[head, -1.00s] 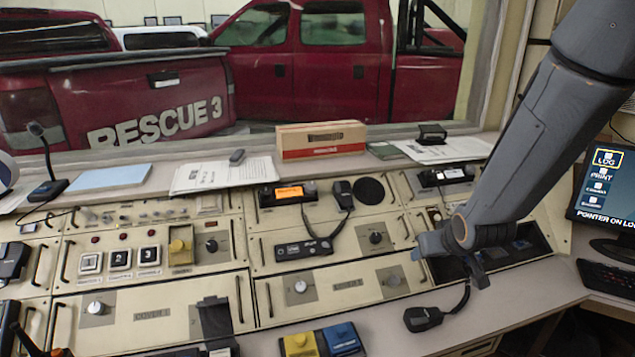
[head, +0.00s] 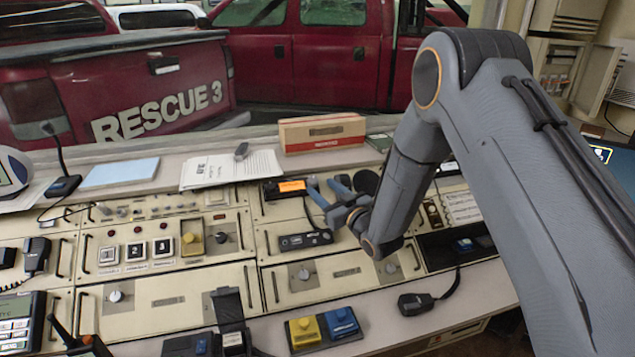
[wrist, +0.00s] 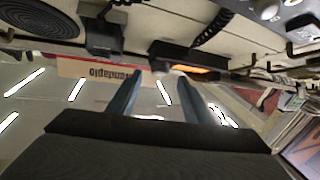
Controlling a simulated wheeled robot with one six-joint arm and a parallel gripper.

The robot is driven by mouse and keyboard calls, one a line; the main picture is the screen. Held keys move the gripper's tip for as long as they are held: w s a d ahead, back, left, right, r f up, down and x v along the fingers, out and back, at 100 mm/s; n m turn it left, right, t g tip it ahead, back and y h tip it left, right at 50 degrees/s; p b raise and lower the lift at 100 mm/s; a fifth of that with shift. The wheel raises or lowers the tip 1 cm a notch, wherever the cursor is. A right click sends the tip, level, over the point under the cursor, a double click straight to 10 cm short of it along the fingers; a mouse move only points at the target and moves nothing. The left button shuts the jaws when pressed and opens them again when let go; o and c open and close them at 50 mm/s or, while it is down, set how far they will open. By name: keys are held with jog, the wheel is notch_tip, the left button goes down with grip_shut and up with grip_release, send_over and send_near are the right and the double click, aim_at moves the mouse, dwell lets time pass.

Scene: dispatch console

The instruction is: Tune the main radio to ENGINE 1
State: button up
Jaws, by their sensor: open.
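A black radio unit with a lit orange display (head: 291,187) is set in the upper middle of the console. Its display text is too small to read. My gripper (head: 324,187) is open and empty, just right of this display, in front of the radio's hand microphone area. In the wrist view the picture is upside down; the radio's orange display (wrist: 192,68) shows just beyond the fingertips (wrist: 160,76). I cannot tell whether a finger touches anything. A second black radio (head: 305,240) lies below. The black knob right of it is hidden by my arm.
A cardboard box (head: 322,133) and papers (head: 232,169) lie on the ledge behind. A black speaker disc (head: 367,181) is close to my gripper. A loose hand microphone (head: 415,304) and yellow (head: 304,331) and blue (head: 340,322) pedals are at the front edge.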

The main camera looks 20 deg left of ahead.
aim_at(315, 181)
jog(key=shift+p+x, duration=0.45)
jog(key=shift+x, duration=1.3)
jog(key=c, duration=1.1)
jog(key=shift+o, duration=0.2)
